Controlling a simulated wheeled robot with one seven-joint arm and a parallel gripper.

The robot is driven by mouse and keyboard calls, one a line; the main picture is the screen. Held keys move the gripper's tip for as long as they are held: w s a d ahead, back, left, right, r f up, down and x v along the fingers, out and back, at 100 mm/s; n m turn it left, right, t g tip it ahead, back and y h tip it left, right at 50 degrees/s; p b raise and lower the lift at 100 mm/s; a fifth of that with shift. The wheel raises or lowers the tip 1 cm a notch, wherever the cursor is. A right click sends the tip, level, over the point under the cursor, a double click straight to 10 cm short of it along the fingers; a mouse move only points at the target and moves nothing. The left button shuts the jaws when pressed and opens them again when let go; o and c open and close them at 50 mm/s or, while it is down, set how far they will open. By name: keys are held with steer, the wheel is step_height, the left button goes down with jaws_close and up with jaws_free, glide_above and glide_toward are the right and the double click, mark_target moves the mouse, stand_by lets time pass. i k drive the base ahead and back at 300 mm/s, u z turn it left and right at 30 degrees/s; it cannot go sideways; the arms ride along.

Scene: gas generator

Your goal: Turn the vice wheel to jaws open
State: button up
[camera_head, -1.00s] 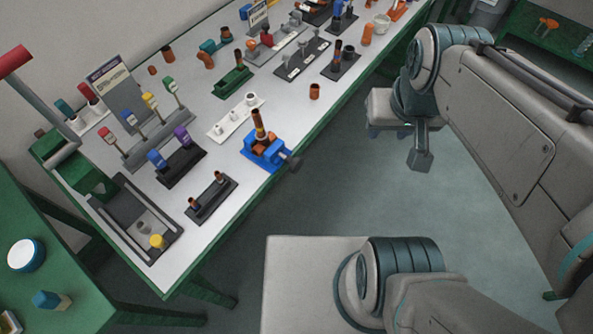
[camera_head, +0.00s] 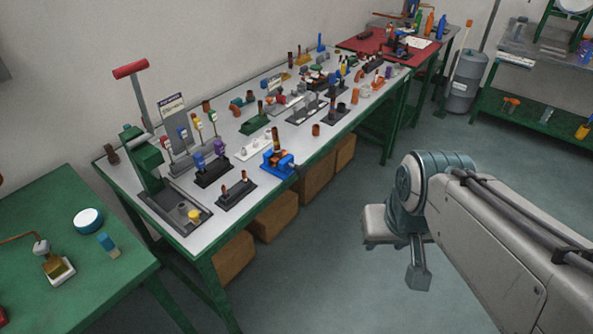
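A small blue vice (camera_head: 274,164) stands at the front edge of the long workbench, in the middle of the head view. A copper-brown upright piece stands in or at its jaws; how far the jaws are apart is too small to tell. Its dark wheel (camera_head: 292,167) faces the front right, at the bench edge. My gripper (camera_head: 418,277) hangs pointing down over open floor, to the right of the bench and well apart from the vice. Its fingers are small and dark, and whether they are parted does not show.
The long workbench (camera_head: 215,239) holds several racks and fittings around the vice. A press with a red handle (camera_head: 130,69) stands at its left end. A green table (camera_head: 130,262) is at the near left. Cardboard boxes (camera_head: 275,216) sit under the bench. Floor between bench and arm is clear.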

mark_target(301, 169)
steer(key=u, duration=1)
steer(key=i, duration=1)
